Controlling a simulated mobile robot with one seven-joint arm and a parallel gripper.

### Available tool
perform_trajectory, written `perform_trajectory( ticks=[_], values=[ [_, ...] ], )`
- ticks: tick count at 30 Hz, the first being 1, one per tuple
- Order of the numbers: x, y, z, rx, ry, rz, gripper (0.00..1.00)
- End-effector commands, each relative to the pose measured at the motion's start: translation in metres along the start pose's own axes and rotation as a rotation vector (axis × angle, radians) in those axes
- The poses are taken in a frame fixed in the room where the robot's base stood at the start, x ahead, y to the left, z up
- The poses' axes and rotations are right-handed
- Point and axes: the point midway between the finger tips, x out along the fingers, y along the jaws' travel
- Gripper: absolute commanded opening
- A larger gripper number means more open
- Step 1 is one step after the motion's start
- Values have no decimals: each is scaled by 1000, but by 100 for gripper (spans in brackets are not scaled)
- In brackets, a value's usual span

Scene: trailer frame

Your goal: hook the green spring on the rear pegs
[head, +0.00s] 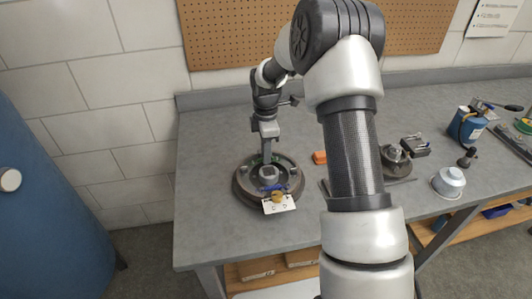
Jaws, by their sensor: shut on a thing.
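A round dark brake assembly (239,188) lies on the grey workbench at its left part, with a lighter hub (268,174) in its middle. My gripper (265,158) points down over the back of this assembly. A bit of the green spring (257,160) shows on both sides of the fingertips, and the jaws are shut on it. The rear pegs are too small and too covered by my gripper to make out. I cannot tell whether the spring touches them.
A blue piece (272,187) and a brass-coloured knob (278,197) sit at the assembly's front, above a white card (280,206). An orange block (320,157) lies to the right. Farther right are a metal pot (449,181) and a blue canister (467,126). The bench's front left is clear.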

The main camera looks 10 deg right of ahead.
Motion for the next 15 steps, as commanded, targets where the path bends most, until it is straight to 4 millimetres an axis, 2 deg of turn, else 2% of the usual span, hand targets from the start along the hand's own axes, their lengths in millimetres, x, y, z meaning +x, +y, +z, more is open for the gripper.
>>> perform_trajectory(
  ticks=[13,14,15],
  values=[
    [2,0,0,0,0,0,0],
    [2,0,0,0,0,0,14],
    [2,0,0,0,0,0,21]
  ],
)
